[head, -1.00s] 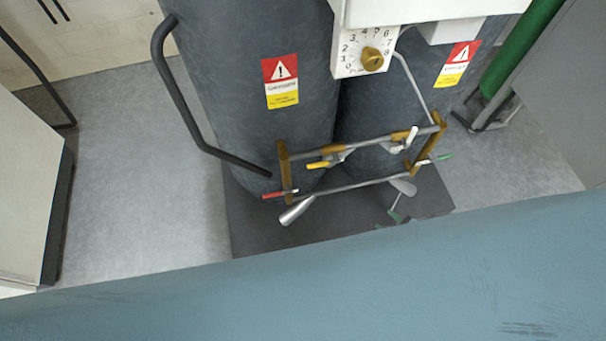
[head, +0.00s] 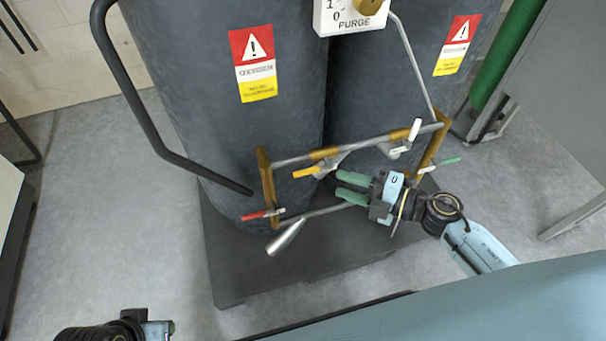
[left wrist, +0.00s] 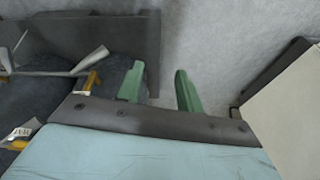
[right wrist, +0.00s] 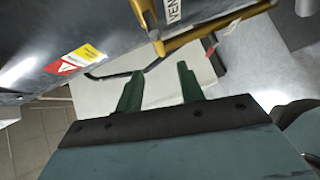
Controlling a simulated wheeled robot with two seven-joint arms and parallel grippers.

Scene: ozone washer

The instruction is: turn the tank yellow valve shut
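The yellow valve handle (head: 306,172) sits on the upper pipe between the brown brackets, in front of the left grey tank (head: 215,130). It points left and slightly down in the head view. My right gripper (head: 340,187) is just right of and a little below it, green fingers apart, pointing left, with nothing between them. The right wrist view also shows the right gripper (right wrist: 158,75) open; I cannot make out the yellow handle there. My left gripper (left wrist: 158,72) is open and empty in the left wrist view; only its wrist shows at the head view's lower left.
A red handle (head: 262,214), a green handle (head: 447,161) and a white handle (head: 414,130) are on the same pipework. A silver nozzle (head: 286,238) hangs below. A black curved rail (head: 140,115) stands left of the tank. The floor at left (head: 120,230) is clear.

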